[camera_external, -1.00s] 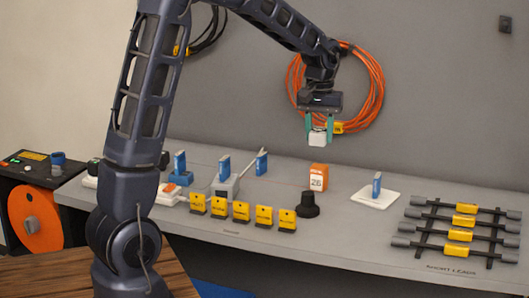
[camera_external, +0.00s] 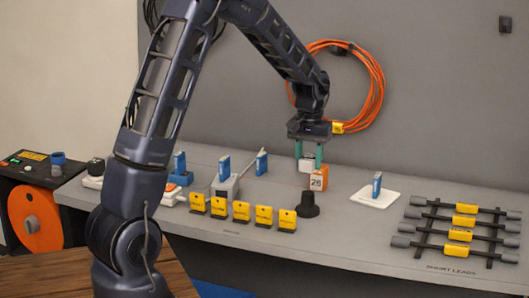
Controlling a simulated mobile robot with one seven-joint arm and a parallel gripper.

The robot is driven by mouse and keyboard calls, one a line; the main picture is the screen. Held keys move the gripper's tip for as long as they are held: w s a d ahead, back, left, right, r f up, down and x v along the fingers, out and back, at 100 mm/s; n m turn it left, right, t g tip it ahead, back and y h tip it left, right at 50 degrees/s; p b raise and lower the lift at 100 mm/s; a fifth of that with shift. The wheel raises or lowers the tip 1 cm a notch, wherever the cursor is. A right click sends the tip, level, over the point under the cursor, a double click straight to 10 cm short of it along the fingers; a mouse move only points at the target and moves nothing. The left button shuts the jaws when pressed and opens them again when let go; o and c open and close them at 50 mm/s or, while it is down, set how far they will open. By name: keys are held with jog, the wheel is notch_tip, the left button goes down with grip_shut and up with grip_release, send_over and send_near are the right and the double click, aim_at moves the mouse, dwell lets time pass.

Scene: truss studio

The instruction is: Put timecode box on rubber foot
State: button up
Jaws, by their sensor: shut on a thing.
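A small white-grey box (camera_external: 307,165), which looks like the timecode box, is held between the green fingers of my gripper (camera_external: 308,157). My gripper points down and is shut on it. In the picture the held box overlaps the upper left of an orange-and-white box marked 26 (camera_external: 318,182); I cannot tell whether they touch. A black, round, tapered piece (camera_external: 308,206), which looks like the rubber foot, stands upright on the grey bench. The held box is above and behind it in the picture, apart from it.
A row of yellow tags (camera_external: 241,211) stands left of the black piece. Blue upright pieces (camera_external: 224,168) stand farther back. A white plate (camera_external: 376,197) with a blue piece and a black rack of leads (camera_external: 460,230) are to the right. Orange cable (camera_external: 368,80) hangs behind.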

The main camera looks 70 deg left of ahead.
aim_at(310, 157)
jog(key=shift+f, duration=3.45)
jog(key=o, duration=1)
jog(key=shift+f, duration=0.1)
notch_tip(310, 157, up, 12)
jog(key=shift+f, duration=0.25)
jog(key=shift+r, duration=0.4)
